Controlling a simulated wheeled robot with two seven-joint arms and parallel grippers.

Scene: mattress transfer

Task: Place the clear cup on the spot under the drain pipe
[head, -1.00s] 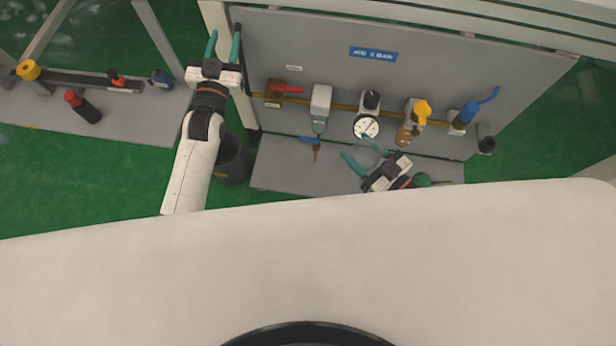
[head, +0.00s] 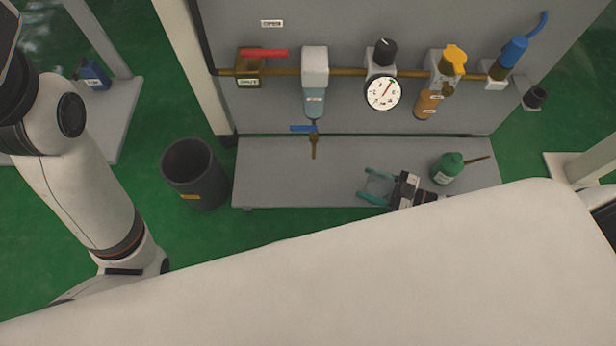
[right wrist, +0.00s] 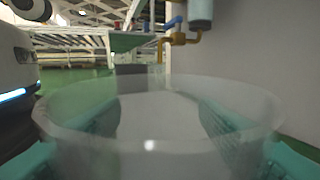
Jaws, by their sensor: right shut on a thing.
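The clear cup (right wrist: 160,115) is held between the teal fingers of my right gripper and fills the lower right wrist view. In the head view the right gripper (head: 376,187) is low over the grey bench shelf, its fingers pointing left. The cup is only faintly visible there, and I cannot tell whether it touches the shelf. The brass drain pipe (head: 314,148), with a blue handle, hangs below the filter, to the left of the gripper. It also shows ahead in the right wrist view (right wrist: 161,50). No marked spot is discernible beneath it. My left gripper is out of view.
A green bottle (head: 448,168) stands on the shelf (head: 265,180) just right of my right gripper. A dark bin (head: 195,175) stands on the floor left of the shelf. A gauge (head: 382,92) and filter (head: 315,75) are above. The shelf under the pipe is clear.

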